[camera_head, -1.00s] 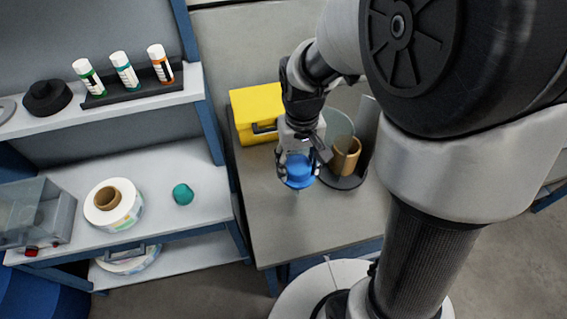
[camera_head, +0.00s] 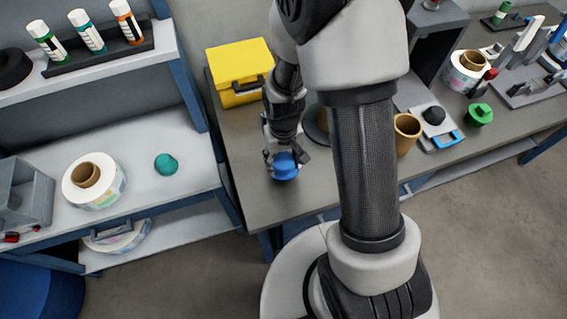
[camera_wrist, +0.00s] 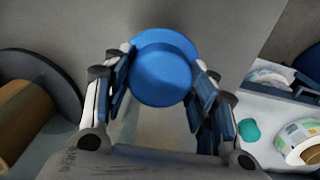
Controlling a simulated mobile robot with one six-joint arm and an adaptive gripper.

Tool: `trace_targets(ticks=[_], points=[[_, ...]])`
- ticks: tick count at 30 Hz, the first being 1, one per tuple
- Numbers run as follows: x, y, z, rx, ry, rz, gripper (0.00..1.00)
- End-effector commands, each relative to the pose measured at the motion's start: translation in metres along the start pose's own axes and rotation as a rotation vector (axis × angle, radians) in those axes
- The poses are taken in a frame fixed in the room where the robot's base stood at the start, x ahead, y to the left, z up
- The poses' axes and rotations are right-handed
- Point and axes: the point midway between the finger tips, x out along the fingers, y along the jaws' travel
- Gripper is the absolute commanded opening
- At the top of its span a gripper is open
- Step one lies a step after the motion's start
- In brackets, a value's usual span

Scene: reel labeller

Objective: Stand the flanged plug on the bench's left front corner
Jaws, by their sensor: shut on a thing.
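The blue flanged plug (camera_head: 285,167) is between the fingers of my gripper (camera_head: 283,156), which is shut on it. It also shows in the wrist view (camera_wrist: 162,66), its round blue face between the two fingertips. The plug is over the left part of the grey bench (camera_head: 262,205), a little back from the left front corner. I cannot tell whether its underside touches the bench top. My arm hides part of the bench to the right.
A yellow case (camera_head: 240,72) stands behind the gripper. A tan cup (camera_head: 406,132) and a green part (camera_head: 479,115) are farther right. A lower shelf unit on the left holds a label reel (camera_head: 95,182) and a teal part (camera_head: 166,165). The bench's left front area is clear.

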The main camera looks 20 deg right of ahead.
Motion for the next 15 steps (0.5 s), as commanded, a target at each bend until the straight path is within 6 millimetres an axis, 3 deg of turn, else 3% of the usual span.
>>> trace_targets(ticks=[3,14,15], points=[[0.018,0.0,0.0,0.0,-0.001,0.0,0.27],[0.021,0.0,0.0,0.0,0.0,0.0,0.27],[0.021,0.0,0.0,0.0,0.0,0.0,0.53]])
